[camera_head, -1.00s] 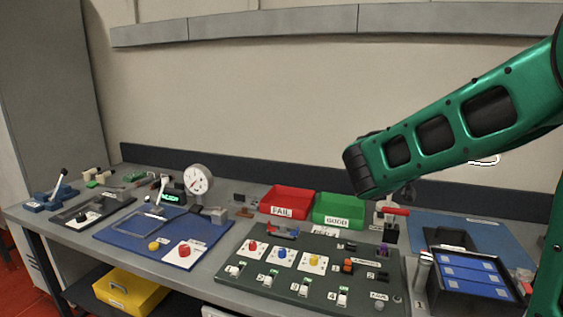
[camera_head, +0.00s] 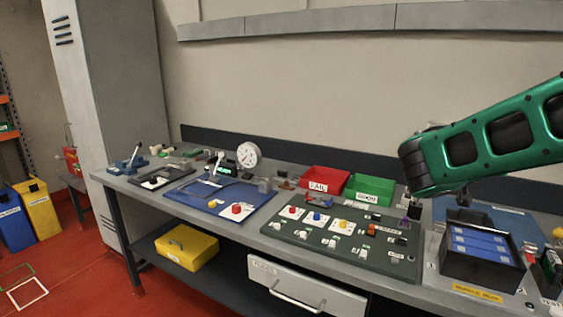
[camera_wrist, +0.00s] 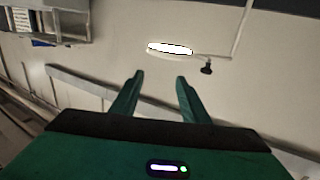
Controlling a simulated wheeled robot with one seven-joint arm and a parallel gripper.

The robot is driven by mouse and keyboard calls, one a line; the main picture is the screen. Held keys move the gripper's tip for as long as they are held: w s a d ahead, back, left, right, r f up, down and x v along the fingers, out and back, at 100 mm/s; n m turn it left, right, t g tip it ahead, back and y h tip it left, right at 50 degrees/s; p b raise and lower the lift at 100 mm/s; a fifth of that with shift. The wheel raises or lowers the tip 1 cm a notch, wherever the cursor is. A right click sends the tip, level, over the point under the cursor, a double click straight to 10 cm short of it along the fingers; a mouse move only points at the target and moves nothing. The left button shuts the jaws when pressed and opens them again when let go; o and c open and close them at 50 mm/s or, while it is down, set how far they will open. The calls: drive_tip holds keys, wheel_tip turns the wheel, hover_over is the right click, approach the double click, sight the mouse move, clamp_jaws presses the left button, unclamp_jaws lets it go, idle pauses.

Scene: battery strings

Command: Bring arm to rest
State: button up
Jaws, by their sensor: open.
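My green arm (camera_head: 480,145) reaches in from the right in the head view, raised above the right part of the workbench. My gripper (camera_wrist: 158,85) shows in the wrist view with its two green fingers apart and nothing between them. Beyond the fingers are the pale wall, a grey rail and a white oval light. In the head view the gripper's fingers cannot be made out.
The workbench (camera_head: 225,220) holds a dark green panel (camera_head: 310,245), a red FAIL tray (camera_head: 318,179), a green GOOD tray (camera_head: 368,189), a blue mat (camera_head: 255,206) and a black box (camera_head: 450,270) with blue cells. A yellow bin (camera_head: 187,247) sits below.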

drive_tip(key=s+d+f+g+y, duration=0.2)
drive_tip(key=s+f+g+y, duration=0.15)
drive_tip(key=s+f, duration=0.45)
drive_tip(key=s+d+f+g+y, duration=0.2)
drive_tip(key=s+f+g+y, duration=0.15)
drive_tip(key=s+f, duration=0.5)
drive_tip(key=s+a+f+n+g+y, duration=0.2)
drive_tip(key=s+a+f+y, duration=0.1)
drive_tip(key=s+a, duration=0.3)
drive_tip(key=s+a+f+n+g+y, duration=0.1)
drive_tip(key=s+a+f+n+y, duration=0.1)
drive_tip(key=s+a+f+y, duration=0.2)
drive_tip(key=s+a, duration=0.3)
drive_tip(key=s, duration=0.3)
drive_tip(key=shift+s+f+g, duration=0.2)
drive_tip(key=shift+f+g, duration=0.05)
drive_tip(key=shift+g, duration=0.15)
drive_tip(key=shift+w+f, duration=0.25)
drive_tip(key=shift+w, duration=0.35)
